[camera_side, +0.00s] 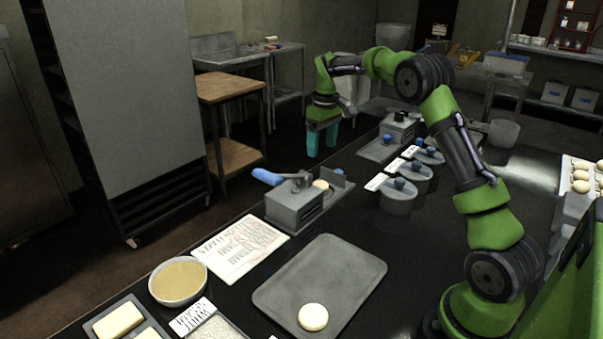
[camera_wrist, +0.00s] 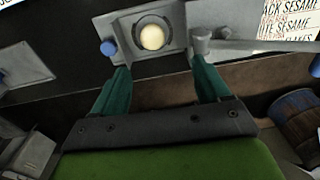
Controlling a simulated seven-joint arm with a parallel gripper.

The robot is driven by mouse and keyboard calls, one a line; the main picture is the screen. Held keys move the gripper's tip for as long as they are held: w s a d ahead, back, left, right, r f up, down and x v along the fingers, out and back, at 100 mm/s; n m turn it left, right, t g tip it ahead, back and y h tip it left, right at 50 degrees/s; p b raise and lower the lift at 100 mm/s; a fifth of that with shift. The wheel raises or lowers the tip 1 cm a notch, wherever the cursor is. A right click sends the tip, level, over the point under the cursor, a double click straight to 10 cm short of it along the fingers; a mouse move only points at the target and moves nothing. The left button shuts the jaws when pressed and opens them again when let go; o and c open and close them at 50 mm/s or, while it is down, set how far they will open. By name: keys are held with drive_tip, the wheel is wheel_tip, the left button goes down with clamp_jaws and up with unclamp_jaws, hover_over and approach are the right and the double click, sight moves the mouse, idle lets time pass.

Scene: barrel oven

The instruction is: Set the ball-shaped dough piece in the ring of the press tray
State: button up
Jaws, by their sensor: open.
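A pale, round dough piece (camera_wrist: 152,37) sits within the dark ring (camera_wrist: 138,24) of the grey press tray (camera_wrist: 114,24) in the wrist view. In the side view this dough piece (camera_side: 321,185) shows beside the press block (camera_side: 294,208), whose lever has a blue handle (camera_side: 267,177). My gripper (camera_side: 321,152) is open and empty, raised beyond the press near the table's far left edge. Its two teal fingers (camera_wrist: 160,66) are apart in the wrist view, with the ring and dough ahead of them and nothing between them.
A flat grey tray (camera_side: 318,272) holds another round, pale dough piece (camera_side: 313,317) near the front. Lidded grey pots (camera_side: 398,198) stand right of the press. A paper sheet (camera_side: 240,248) and a bowl (camera_side: 178,281) lie to the left. A second grey device (camera_side: 398,128) stands farther back.

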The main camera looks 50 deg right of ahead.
drive_tip(key=s+a+r+m+t, duration=0.1)
drive_tip(key=s+a+r+t, duration=0.1)
drive_tip(key=s+a+r, duration=0.5)
drive_tip(key=s+a+r+m+t+y, duration=0.1)
drive_tip(key=s+a+t, duration=0.3)
drive_tip(key=s+a, duration=1.3)
drive_tip(key=shift+s+r+m+t+y, duration=0.25)
drive_tip(key=shift+s+m+t+y, duration=0.15)
drive_tip(key=shift+s+m, duration=0.4)
drive_tip(key=shift+w, duration=0.15)
